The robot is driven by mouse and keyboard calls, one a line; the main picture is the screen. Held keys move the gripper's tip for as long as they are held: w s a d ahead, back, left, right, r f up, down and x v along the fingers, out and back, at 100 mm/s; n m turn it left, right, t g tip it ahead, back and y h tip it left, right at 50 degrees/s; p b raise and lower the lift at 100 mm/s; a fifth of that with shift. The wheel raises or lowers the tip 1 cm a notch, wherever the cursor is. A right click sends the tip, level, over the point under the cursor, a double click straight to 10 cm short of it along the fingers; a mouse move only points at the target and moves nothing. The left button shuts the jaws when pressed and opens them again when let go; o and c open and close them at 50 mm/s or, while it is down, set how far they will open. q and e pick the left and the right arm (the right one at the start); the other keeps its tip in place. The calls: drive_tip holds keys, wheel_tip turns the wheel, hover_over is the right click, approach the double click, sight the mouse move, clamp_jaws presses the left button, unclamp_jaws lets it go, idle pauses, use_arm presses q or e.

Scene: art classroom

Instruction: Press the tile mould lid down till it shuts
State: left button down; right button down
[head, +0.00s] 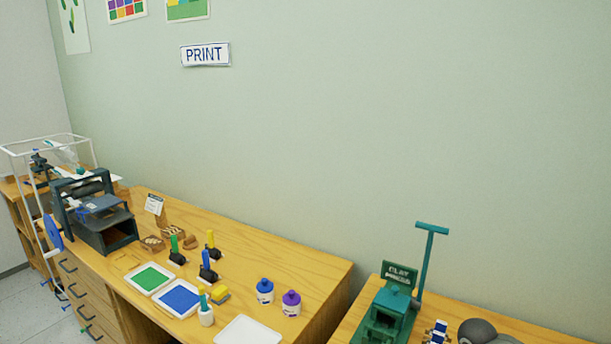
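I cannot make out a tile mould or its lid for certain. A green press (388,312) with a tall teal T-shaped handle (430,252) stands on the right-hand table, partly cut off by the bottom edge. Neither of my grippers is in view.
The left wooden table (300,244) holds a dark printing press (100,215), green (150,279) and blue (178,297) trays, a white tray (247,331), rollers, and blue (265,291) and purple (291,303) bottles. A gap separates the two tables. The wall behind is mostly bare.

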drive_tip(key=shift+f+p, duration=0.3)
drive_tip(key=shift+p, duration=0.15)
idle(1.1)
idle(0.6)
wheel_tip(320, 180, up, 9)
drive_tip(key=p, duration=0.8)
drive_tip(key=shift+p, duration=0.4)
